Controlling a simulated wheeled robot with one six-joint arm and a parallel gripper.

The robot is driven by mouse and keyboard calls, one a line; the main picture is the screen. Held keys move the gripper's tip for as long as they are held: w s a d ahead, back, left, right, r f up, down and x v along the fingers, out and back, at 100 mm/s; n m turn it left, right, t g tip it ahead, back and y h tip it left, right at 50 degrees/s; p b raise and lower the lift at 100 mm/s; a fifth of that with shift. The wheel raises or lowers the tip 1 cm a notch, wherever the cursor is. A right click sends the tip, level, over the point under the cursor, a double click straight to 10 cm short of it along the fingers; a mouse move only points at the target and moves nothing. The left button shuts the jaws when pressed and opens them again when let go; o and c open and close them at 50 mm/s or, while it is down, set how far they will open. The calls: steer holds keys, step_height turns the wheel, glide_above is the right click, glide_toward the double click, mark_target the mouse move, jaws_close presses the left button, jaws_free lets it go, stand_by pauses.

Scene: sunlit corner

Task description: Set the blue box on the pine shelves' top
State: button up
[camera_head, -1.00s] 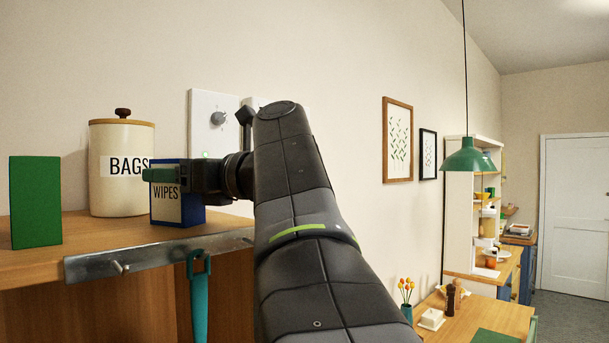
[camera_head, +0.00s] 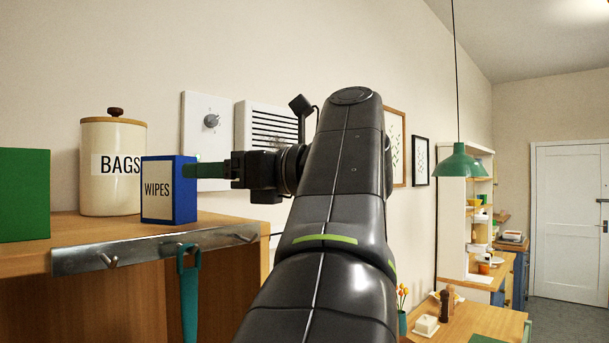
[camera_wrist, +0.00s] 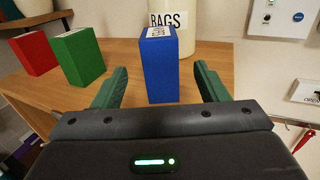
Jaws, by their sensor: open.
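The blue box (camera_head: 170,190), labelled WIPES, stands upright on the wooden top of the pine shelves (camera_head: 225,238), near its right end. My gripper (camera_head: 205,170) is at the box's right side in the head view, with its green fingers level with the box's upper part. In the wrist view the blue box (camera_wrist: 160,68) stands ahead of my open gripper (camera_wrist: 155,90), between the lines of the two green fingers. The box rests on the wood, and nothing grips it.
A cream BAGS canister (camera_head: 112,185) stands behind the box. A green box (camera_head: 24,195) and a red box (camera_wrist: 36,53) stand to the left. A metal hook rail (camera_head: 150,248) with a teal utensil runs along the front edge. Wall panels (camera_head: 207,135) are behind my gripper.

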mark_target(176, 171)
steer(key=shift+v, duration=1.15)
steer(key=shift+p+x, duration=1)
steer(key=shift+x, duration=4.45)
